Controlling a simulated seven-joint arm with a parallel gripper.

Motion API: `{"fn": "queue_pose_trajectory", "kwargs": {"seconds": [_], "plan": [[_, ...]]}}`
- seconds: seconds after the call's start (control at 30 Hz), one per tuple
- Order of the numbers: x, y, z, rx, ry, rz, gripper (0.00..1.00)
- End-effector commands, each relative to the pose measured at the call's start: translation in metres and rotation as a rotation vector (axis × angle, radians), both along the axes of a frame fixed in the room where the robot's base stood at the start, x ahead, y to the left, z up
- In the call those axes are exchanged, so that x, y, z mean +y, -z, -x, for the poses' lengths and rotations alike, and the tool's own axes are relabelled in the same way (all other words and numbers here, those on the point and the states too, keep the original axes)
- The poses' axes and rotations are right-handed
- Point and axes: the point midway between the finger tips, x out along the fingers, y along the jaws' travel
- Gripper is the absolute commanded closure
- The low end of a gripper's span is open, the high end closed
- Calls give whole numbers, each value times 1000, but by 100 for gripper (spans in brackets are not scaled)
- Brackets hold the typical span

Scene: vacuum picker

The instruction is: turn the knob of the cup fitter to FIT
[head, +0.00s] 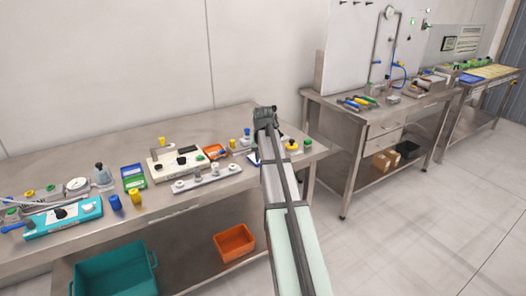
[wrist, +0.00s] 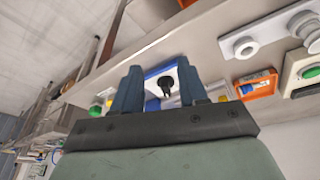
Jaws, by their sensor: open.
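My gripper (head: 267,115) is above the right part of the left bench in the head view. In the wrist view my gripper (wrist: 159,72) shows two dark fingers spread apart with nothing held. Between and beyond them is a white-faced unit with a blue edge (wrist: 150,74), with a black knob (wrist: 167,84) on it. I cannot read a label or tell the knob's setting, so whether this is the cup fitter is unclear. In the head view my arm hides most of this spot; only a bit of blue (head: 253,158) shows beside it.
An orange tray (wrist: 258,86) and a grey bar with white round knobs (wrist: 245,47) lie beside the blue-edged unit. The left bench (head: 215,209) also bears yellow and blue cups and several devices. Teal (head: 115,272) and orange (head: 235,243) bins are below.

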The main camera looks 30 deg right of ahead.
Motion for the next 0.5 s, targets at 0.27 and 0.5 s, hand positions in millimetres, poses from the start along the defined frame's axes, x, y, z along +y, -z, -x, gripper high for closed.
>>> {"fn": "queue_pose_trajectory", "kwargs": {"seconds": [0.27, 0.5], "plan": [[-31, -78, -43, -79, -42, -10, 57], [-35, -78, -49, -89, -53, -13, 57]]}}
